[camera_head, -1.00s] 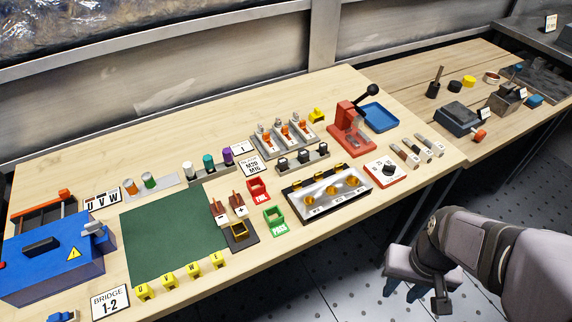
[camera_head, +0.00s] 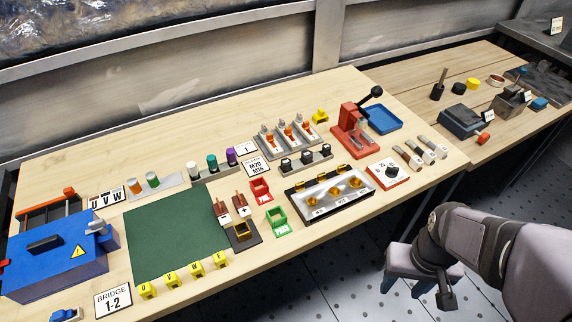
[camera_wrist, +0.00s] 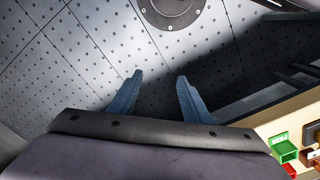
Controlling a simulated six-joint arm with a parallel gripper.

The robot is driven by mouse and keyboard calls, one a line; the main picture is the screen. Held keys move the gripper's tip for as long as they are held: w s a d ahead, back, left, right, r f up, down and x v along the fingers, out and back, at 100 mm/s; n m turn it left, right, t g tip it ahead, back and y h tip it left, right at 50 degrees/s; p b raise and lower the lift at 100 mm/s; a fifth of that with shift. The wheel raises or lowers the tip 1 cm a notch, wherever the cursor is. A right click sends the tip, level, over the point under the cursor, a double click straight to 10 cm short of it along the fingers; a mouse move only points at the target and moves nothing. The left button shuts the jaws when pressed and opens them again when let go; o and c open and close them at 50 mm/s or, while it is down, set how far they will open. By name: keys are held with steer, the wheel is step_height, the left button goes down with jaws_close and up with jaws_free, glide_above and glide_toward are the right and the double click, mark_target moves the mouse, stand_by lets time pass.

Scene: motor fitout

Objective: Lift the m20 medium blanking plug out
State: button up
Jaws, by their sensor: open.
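A grey rack (camera_head: 297,168) on the bench holds three black-topped plugs, beside a card (camera_head: 256,166) that seems to read M20 M16. The middle plug (camera_head: 307,158) may be the medium one; I cannot read a size on it. My gripper (camera_head: 402,287) hangs over the floor off the bench's front edge, well apart from these. In the wrist view, its two blue fingers (camera_wrist: 159,80) are spread with nothing between them.
A red press (camera_head: 354,130) and a blue tray (camera_head: 383,119) stand behind right of the silver tray. A dial box (camera_head: 388,175) is to its right. Red (camera_head: 261,190) and green (camera_head: 277,221) bins stand left. A green mat (camera_head: 175,240) is mostly bare.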

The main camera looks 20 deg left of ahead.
mark_target(286, 162)
steer(key=w+a+r+n+p, duration=0.1)
steer(key=w+a+r+n, duration=0.1)
steer(key=w+a+n, duration=0.2)
steer(key=w+a+r+n+t+p, duration=0.1)
steer(key=w+a+r+n+p, duration=0.1)
steer(key=w+a+n, duration=0.2)
steer(key=w+a+r+n+t+p, duration=0.1)
steer(key=w+a+r+n+p, duration=0.1)
steer(key=w+n, duration=0.5)
steer(key=shift+w+a+r+n, duration=0.1)
steer(key=shift+a+r+n, duration=0.15)
steer(key=shift+a+n, duration=0.55)
steer(key=shift+a+r+n, duration=0.25)
steer(key=shift+a+n, duration=0.15)
steer(key=shift+n, duration=0.7)
steer(key=w+a+n+p, duration=0.1)
steer(key=a+n, duration=0.2)
steer(key=w+a+r+n+p, duration=0.1)
steer(key=w+a+n, duration=0.1)
steer(key=a+n, duration=0.1)
steer(key=w+a+r+n+t+p, duration=0.1)
steer(key=a+n, duration=0.2)
steer(key=shift+w+a, duration=0.15)
steer(key=w+a+r+n+t+y+p, duration=0.1)
steer(key=w+a+r+n+p, duration=0.1)
steer(key=a+n, duration=0.9)
steer(key=shift+m, duration=0.5)
steer(key=shift+p+x, duration=1.45)
steer(key=shift+x, duration=2.4)
